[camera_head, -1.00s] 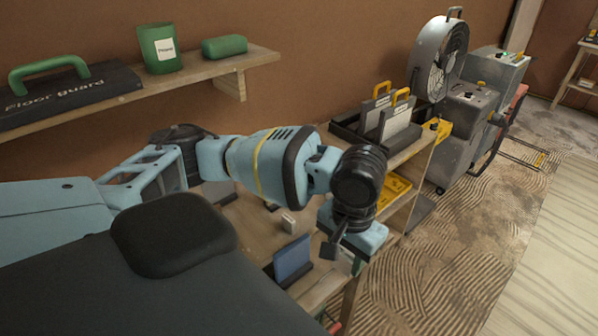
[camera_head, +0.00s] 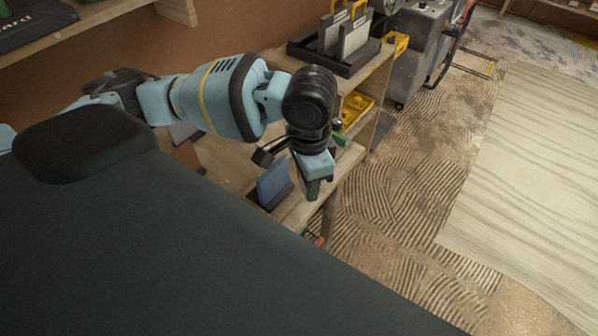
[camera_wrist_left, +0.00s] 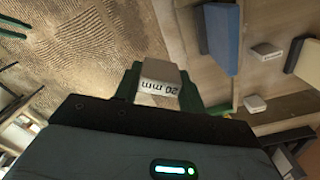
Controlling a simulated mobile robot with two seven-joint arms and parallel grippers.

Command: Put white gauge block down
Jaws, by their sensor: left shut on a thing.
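My left gripper (camera_head: 313,188) is over the right front edge of the wooden bench top, pointing down. In the left wrist view, the left gripper (camera_wrist_left: 161,88) has its green fingers shut on the white gauge block (camera_wrist_left: 160,84). The block is marked "20 mm", seen upside down. I cannot make out the block in the head view. My right gripper is not in view.
A blue plate (camera_head: 272,182) stands in a dark holder close left of the gripper. The wrist view shows other small pale blocks (camera_wrist_left: 265,52) (camera_wrist_left: 254,103) on the wood. A black tray (camera_head: 333,60) sits farther back. Floor lies open to the right.

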